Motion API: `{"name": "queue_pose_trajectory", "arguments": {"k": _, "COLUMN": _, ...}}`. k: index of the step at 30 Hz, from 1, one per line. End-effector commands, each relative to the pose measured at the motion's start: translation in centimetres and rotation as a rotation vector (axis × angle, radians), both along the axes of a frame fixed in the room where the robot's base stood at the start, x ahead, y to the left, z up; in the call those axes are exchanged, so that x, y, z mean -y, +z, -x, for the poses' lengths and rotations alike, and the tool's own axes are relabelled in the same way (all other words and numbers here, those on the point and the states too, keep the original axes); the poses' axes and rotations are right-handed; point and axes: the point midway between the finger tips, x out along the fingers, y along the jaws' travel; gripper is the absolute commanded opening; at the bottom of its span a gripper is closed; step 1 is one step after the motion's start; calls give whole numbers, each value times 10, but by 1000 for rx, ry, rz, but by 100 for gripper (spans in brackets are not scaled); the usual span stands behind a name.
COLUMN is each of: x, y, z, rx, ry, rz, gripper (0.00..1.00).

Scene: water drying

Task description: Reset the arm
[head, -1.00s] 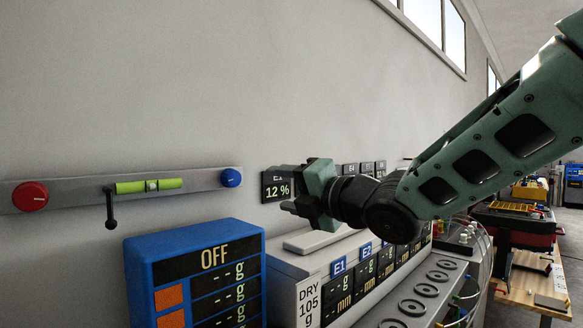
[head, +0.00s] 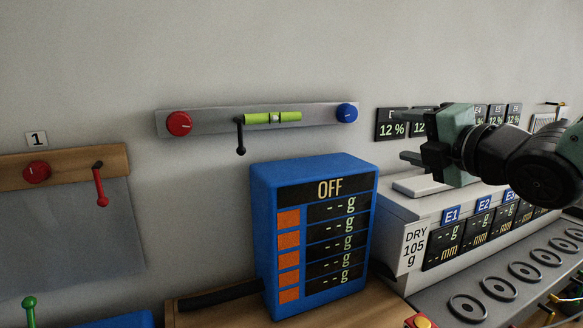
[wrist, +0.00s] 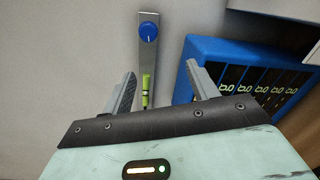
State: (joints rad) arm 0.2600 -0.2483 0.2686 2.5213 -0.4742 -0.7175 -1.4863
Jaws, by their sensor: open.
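My gripper (head: 420,157) is at the right of the head view, level with the wall displays and above the white machine. It points left, with its two fingers apart and nothing seen between them. In the wrist view my gripper (wrist: 162,88) also shows its fingers spread wide. Between and beyond them are the wall rail with its blue knob and the green level. My arm reaches in from the right edge and hides part of the displays and the white machine.
A blue box (head: 265,215) reading OFF stands left of my gripper. The white machine (head: 408,208) with E1 labels is below it. A grey wall rail (head: 207,120) carries a red knob (head: 179,124), a blue knob (head: 347,112) and a black lever (head: 240,135). Open space lies before the wall.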

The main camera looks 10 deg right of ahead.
Motion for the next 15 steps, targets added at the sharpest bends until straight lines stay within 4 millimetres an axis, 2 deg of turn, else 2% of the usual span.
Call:
{"name": "queue_pose_trajectory", "arguments": {"k": 2, "x": -16, "y": -16, "z": 2, "rx": -146, "ry": -16, "rz": -111, "gripper": 59}}
{"name": "queue_pose_trajectory", "arguments": {"k": 5, "x": -39, "y": -53, "z": 15, "rx": -417, "ry": -92, "rz": -308, "gripper": 59}}
{"name": "queue_pose_trajectory", "arguments": {"k": 8, "x": -64, "y": -92, "z": 45, "rx": -712, "ry": -219, "rz": -493, "gripper": 59}}
{"name": "queue_pose_trajectory", "arguments": {"k": 11, "x": -86, "y": -127, "z": 89, "rx": -988, "ry": -405, "rz": -638, "gripper": 59}}
{"name": "queue_pose_trajectory", "arguments": {"k": 12, "x": -93, "y": -138, "z": 109, "rx": -1088, "ry": -491, "rz": -681, "gripper": 59}}
{"name": "queue_pose_trajectory", "arguments": {"k": 15, "x": -105, "y": -158, "z": 161, "rx": -1288, "ry": -722, "rz": -749, "gripper": 59}}
